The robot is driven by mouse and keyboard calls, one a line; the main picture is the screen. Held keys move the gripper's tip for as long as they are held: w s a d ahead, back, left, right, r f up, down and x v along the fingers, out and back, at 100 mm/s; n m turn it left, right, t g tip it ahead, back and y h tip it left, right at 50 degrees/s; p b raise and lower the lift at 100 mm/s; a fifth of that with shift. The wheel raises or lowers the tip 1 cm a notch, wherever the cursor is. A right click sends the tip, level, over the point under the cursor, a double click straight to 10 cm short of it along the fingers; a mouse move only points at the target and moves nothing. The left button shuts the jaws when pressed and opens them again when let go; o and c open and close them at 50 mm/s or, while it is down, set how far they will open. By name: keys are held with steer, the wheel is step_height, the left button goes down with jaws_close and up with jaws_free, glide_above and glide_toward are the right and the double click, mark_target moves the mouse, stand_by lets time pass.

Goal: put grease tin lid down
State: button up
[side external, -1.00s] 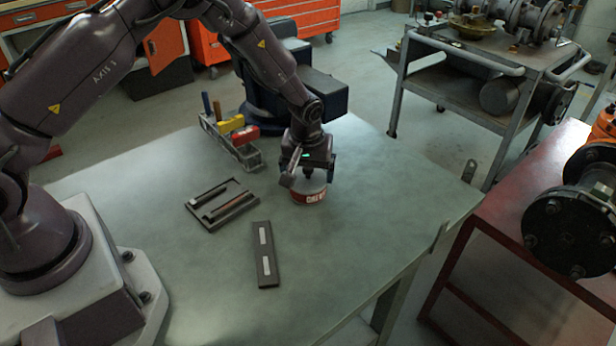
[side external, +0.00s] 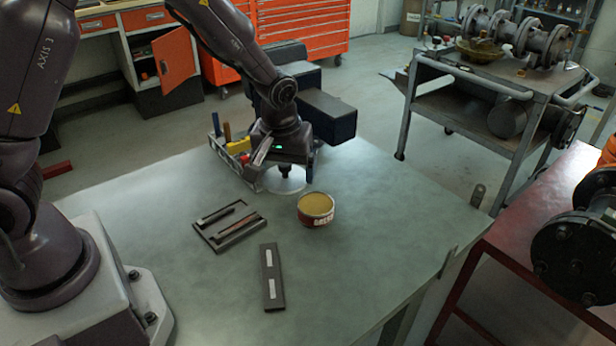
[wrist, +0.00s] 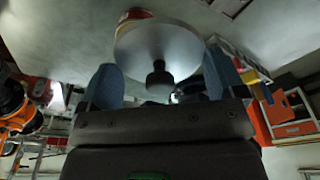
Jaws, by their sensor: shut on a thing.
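The grease tin (side external: 316,211) stands open on the table, with yellow-brown grease showing and a red-and-white label on its side. Its lid (side external: 289,186) is a pale grey disc to the left of and behind the tin, apart from it. My gripper (side external: 285,170) points down and is shut on the lid by its knob. In the wrist view the lid (wrist: 150,45) lies flat across the fingers' front, its dark knob between the blue-grey fingers of the gripper (wrist: 160,80). The tin (wrist: 134,14) peeks out behind the lid. I cannot tell whether the lid touches the table.
A tool caddy (side external: 240,147) with coloured handles stands close left of the lid. A dark slotted tray (side external: 229,226) and a flat dark bar (side external: 271,278) lie nearer the front. The table (side external: 375,200) is clear right of the tin.

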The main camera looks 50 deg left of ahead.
mark_target(304, 181)
steer(key=s+r, duration=0.3)
steer(key=s, duration=0.3)
steer(key=w+f+m, duration=0.1)
steer(key=w+f, duration=0.1)
steer(key=w+d+f+m, duration=0.1)
steer(key=w+f+m, duration=0.1)
steer(key=shift+w, duration=0.2)
steer(key=w+d+m, duration=0.1)
steer(key=m, duration=0.1)
steer(key=w+d+m, duration=0.1)
steer(key=w+m, duration=0.1)
steer(key=shift+w+t+h, duration=0.2)
steer(key=shift+t+h, duration=0.1)
steer(key=shift+h, duration=0.1)
steer(key=shift+w+d+m, duration=0.1)
steer(key=shift+m, duration=0.3)
steer(key=shift+w, duration=0.2)
steer(key=w+f, duration=0.3)
steer(key=w, duration=0.1)
steer(key=w+f, duration=0.3)
steer(key=w, duration=0.1)
steer(key=w+f, duration=0.3)
steer(key=w, duration=0.2)
steer(key=shift+d+f, duration=0.15)
steer(key=shift+d, duration=0.25)
steer(key=shift+w+f, duration=0.3)
steer(key=shift+f, duration=1.5)
